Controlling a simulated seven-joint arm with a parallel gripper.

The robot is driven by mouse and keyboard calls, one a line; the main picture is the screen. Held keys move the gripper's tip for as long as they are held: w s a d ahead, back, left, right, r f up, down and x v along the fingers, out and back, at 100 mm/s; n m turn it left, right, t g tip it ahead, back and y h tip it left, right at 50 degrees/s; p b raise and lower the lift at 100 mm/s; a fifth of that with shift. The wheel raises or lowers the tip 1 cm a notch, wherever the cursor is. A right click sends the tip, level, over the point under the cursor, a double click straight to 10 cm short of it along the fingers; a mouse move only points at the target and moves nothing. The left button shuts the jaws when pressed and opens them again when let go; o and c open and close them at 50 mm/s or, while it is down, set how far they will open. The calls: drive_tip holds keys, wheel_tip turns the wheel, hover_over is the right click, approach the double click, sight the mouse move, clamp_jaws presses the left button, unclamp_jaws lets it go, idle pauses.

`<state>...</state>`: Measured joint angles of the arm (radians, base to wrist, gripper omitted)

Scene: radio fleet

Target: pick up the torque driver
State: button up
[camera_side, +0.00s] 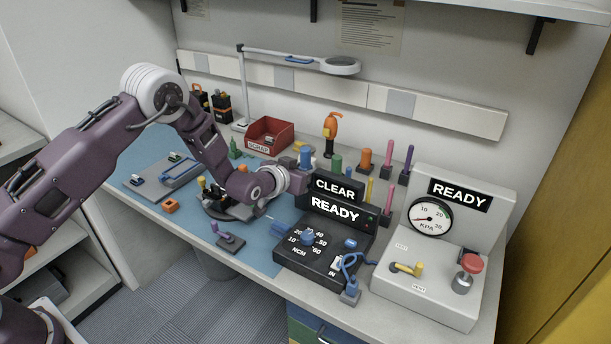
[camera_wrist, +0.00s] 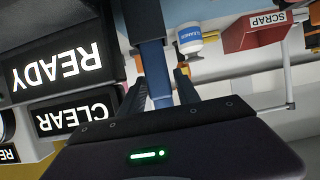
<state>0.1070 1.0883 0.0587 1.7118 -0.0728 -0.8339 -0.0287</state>
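No label marks the torque driver, so I cannot be sure which tool it is. A long tool with a blue part and a darker upper part (camera_wrist: 152,55) lies between my gripper's fingers in the wrist view. My gripper (camera_wrist: 160,82) looks open around it, and any contact is unclear. In the side view my gripper (camera_side: 302,182) is low behind the black NCM box, its fingertips largely hidden. An orange tool with a dark part (camera_side: 330,130) stands upright further back.
The black NCM box (camera_side: 318,250) and its CLEAR/READY display (camera_side: 337,192) are close on the right. A KPA gauge unit (camera_side: 440,265) stands further right. A red SCRAP bin (camera_side: 268,135), a lamp (camera_side: 243,90) and several upright coloured tools surround the reach. The blue mat's front (camera_side: 262,255) is partly clear.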

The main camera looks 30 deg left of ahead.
clamp_jaws()
drive_tip(key=shift+w, duration=0.1)
idle(1.3)
